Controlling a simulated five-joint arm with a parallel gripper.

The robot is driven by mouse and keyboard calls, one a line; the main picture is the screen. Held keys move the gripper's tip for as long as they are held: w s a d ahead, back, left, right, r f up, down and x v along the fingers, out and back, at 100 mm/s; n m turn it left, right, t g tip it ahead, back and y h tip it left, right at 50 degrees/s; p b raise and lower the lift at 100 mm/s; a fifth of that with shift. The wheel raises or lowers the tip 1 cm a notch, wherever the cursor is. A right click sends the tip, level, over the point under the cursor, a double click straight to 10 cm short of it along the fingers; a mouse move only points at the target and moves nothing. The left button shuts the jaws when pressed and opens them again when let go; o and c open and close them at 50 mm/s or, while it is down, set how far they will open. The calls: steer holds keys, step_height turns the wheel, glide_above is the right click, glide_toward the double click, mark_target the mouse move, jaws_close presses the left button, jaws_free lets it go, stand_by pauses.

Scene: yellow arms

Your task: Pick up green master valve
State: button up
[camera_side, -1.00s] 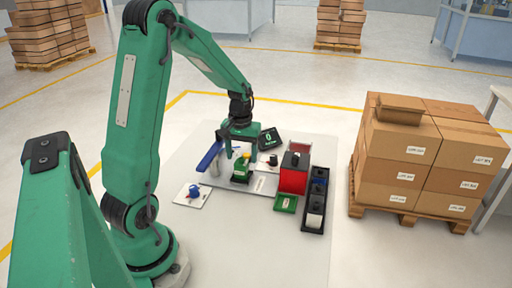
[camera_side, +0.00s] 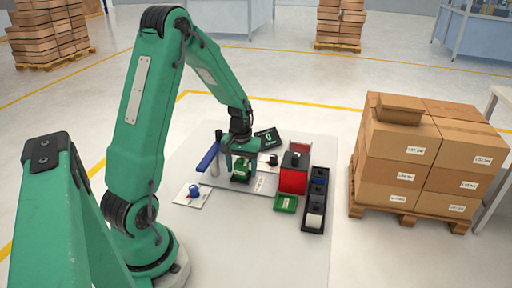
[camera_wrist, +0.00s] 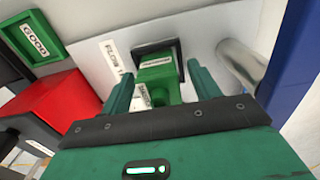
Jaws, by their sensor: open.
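The green master valve (camera_wrist: 157,73) is a green block with a white label on a dark square base, in the upper middle of the wrist view. In the side view the valve (camera_side: 241,178) stands on the grey plate, partly hidden by my gripper. My gripper (camera_side: 240,160) points down over it. In the wrist view my gripper (camera_wrist: 161,78) is open, with one green finger on each side of the valve. I cannot tell whether the fingers touch it.
A blue bar (camera_side: 208,156) and a grey cylinder (camera_side: 215,166) stand close left. A red box (camera_side: 293,178), a green "GOOD" tray (camera_side: 286,203) and a black tray rack (camera_side: 304,218) are right. A blue-knobbed white card (camera_side: 192,195) lies front left.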

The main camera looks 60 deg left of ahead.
mark_target(243, 163)
steer(key=shift+c, duration=0.2)
steer(key=c, duration=1.1)
steer(key=shift+o, duration=0.2)
steer(key=shift+r, duration=0.1)
steer(key=shift+r, duration=0.7)
steer(key=r, duration=0.1)
steer(key=d+r, duration=0.1)
steer(key=r, duration=0.1)
steer(key=d+r, duration=0.6)
steer(key=d, duration=0.4)
steer(key=shift+d+r, duration=0.2)
steer(key=shift+d, duration=0.15)
